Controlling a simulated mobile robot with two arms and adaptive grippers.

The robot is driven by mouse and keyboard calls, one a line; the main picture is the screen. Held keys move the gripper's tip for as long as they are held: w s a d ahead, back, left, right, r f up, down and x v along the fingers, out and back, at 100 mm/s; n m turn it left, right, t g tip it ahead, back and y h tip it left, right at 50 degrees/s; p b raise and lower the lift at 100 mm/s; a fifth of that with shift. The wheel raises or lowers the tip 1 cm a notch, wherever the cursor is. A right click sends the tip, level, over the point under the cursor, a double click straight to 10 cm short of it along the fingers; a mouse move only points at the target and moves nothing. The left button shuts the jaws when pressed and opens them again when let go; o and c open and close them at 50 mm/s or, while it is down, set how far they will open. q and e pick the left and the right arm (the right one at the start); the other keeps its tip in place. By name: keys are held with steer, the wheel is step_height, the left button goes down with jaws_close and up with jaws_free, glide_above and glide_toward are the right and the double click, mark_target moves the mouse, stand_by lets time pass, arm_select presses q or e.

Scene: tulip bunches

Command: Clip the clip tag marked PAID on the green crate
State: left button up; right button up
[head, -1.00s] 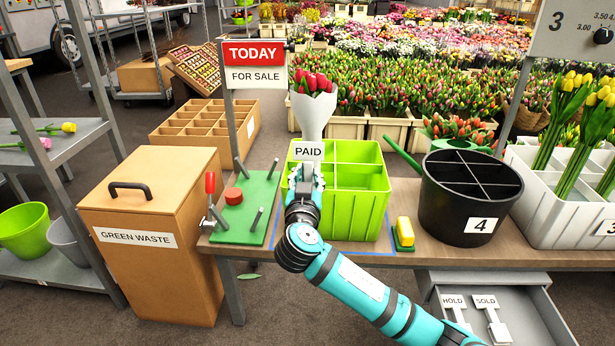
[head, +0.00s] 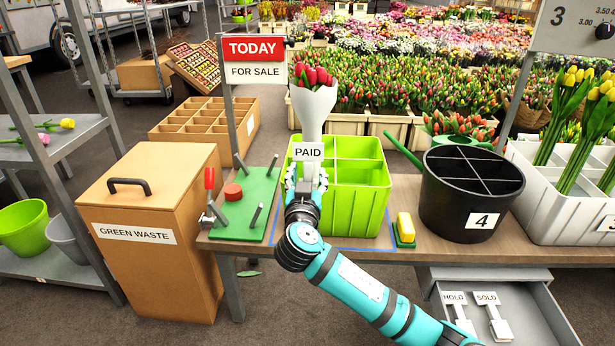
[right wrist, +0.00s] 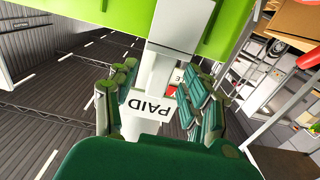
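The PAID tag (head: 308,151) is upright at the front-left top rim of the green crate (head: 362,205), its lettering facing me. In the right wrist view the tag (right wrist: 148,104) is between my spread fingers, with gaps at the sides; the green crate wall (right wrist: 205,14) is just beyond. My right gripper (head: 306,178) is open around the tag's lower part at the crate's front. How the clip grips the rim is hidden by the fingers. My left gripper is not in view.
Red tulips in a white wrap (head: 316,105) stand at the crate's left side. A green board with pegs (head: 245,205) is left, a yellow sponge (head: 405,228) and black bucket (head: 445,205) right. An open drawer (head: 530,320) holds HOLD and SOLD tags.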

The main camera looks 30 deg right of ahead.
steer(key=v, duration=1.2)
stand_by(0.3)
